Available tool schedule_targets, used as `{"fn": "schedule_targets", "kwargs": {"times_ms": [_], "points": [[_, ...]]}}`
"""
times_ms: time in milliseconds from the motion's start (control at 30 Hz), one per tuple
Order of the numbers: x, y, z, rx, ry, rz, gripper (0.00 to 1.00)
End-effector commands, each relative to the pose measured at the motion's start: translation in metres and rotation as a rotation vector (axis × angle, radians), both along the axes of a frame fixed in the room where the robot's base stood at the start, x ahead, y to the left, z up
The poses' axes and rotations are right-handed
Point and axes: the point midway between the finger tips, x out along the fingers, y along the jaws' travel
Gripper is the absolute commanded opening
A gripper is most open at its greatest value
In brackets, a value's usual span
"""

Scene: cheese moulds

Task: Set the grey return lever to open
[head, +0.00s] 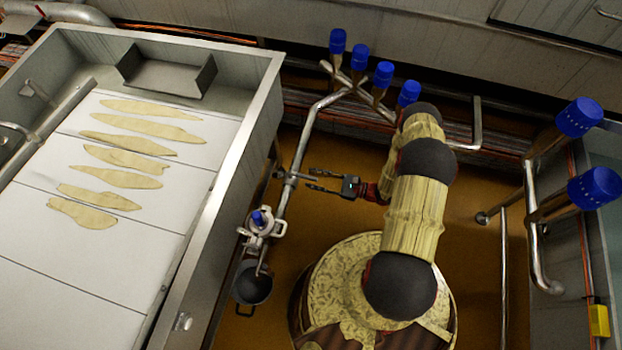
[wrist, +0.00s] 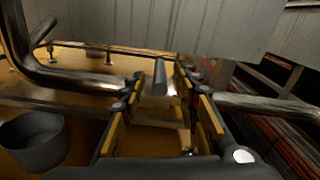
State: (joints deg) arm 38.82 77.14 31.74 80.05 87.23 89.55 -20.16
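A short grey lever (head: 299,176) sticks out to the right from a fitting on the upright steel pipe (head: 303,148), beside the trough. In the wrist view a grey bar (wrist: 160,77), which looks like this lever, stands between the fingertips. My gripper (head: 311,178) is open at the lever's free end, one finger on each side of it. In the wrist view both fingers of my gripper (wrist: 158,84) are spread, with gaps to the bar. I cannot tell whether either finger touches it. No open or shut marking is readable.
A steel trough (head: 238,133) with several pale strips lies at left. A blue-topped valve (head: 259,220) and a dark bucket (head: 253,284) are below the lever; the bucket also shows in the wrist view (wrist: 34,140). Blue-capped pipes (head: 359,57) stand behind.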

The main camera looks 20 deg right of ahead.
Motion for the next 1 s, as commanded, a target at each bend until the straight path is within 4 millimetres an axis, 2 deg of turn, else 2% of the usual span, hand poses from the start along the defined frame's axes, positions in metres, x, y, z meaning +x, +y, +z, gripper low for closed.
{"fn": "schedule_targets", "kwargs": {"times_ms": [167, 467, 1000], "points": [[0.0076, 0.0103, -0.0001, -0.001, -0.001, 0.001, 0.32], [0.0086, 0.0114, 0.0007, -0.001, -0.001, 0.0, 0.32], [0.0084, 0.0113, 0.0005, 0.0, 0.0, 0.0, 0.01]]}}
